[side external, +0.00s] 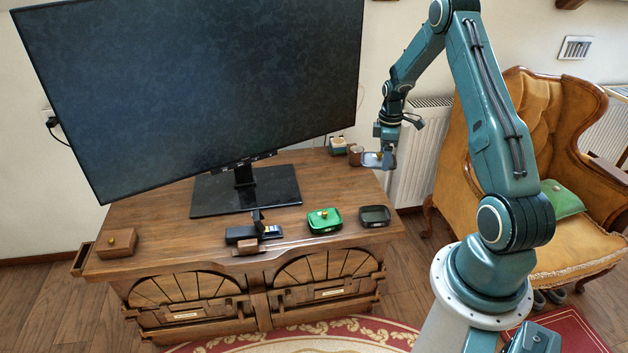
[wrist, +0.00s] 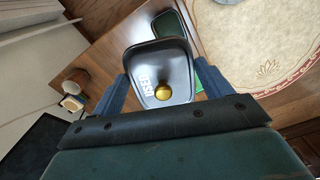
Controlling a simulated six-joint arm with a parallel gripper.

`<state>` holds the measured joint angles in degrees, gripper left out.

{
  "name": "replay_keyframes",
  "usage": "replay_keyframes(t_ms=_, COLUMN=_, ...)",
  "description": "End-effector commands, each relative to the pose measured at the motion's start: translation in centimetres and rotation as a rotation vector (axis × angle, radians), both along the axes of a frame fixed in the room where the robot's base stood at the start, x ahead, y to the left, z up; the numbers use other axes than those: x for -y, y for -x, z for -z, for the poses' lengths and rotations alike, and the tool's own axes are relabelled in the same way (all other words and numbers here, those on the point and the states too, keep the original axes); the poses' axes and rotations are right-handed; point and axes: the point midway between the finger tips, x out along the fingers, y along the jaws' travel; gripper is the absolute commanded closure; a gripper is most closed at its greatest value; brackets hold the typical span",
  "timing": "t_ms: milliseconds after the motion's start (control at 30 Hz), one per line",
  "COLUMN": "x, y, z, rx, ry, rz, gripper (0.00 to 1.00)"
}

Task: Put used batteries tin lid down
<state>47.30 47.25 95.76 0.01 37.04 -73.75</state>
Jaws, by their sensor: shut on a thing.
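My gripper (side external: 386,158) is shut on a grey lid (side external: 371,160) with a gold knob, held in the air near the back right corner of the cabinet top. In the wrist view the lid (wrist: 158,62) lies between the two fingers, and it reads "USED". A dark open-looking tin (side external: 374,216) stands at the right front of the cabinet top, apart from the lid; part of it shows beyond the lid in the wrist view (wrist: 171,23). A green tin (side external: 325,220) with a gold knob stands to its left, with its lid on.
A large monitor (side external: 190,80) on a black base (side external: 246,190) fills the back left. A black box with a raised part (side external: 254,233) and a small brown block (side external: 247,246) sit at the front. A wooden box (side external: 116,243) is far left. Small containers (side external: 355,154) stand close beside the held lid.

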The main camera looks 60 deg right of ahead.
Motion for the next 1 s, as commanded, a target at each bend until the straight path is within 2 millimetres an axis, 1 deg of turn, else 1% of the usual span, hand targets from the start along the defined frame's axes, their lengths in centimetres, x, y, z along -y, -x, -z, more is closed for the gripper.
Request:
replay_keyframes(t_ms=500, x=3.0, y=-4.2, z=0.9, rx=0.001, ry=0.001, rz=0.547, gripper=0.44)
replay_keyframes(t_ms=1000, x=5.3, y=-7.7, z=1.6, rx=0.001, ry=0.002, rz=1.068, gripper=0.44)
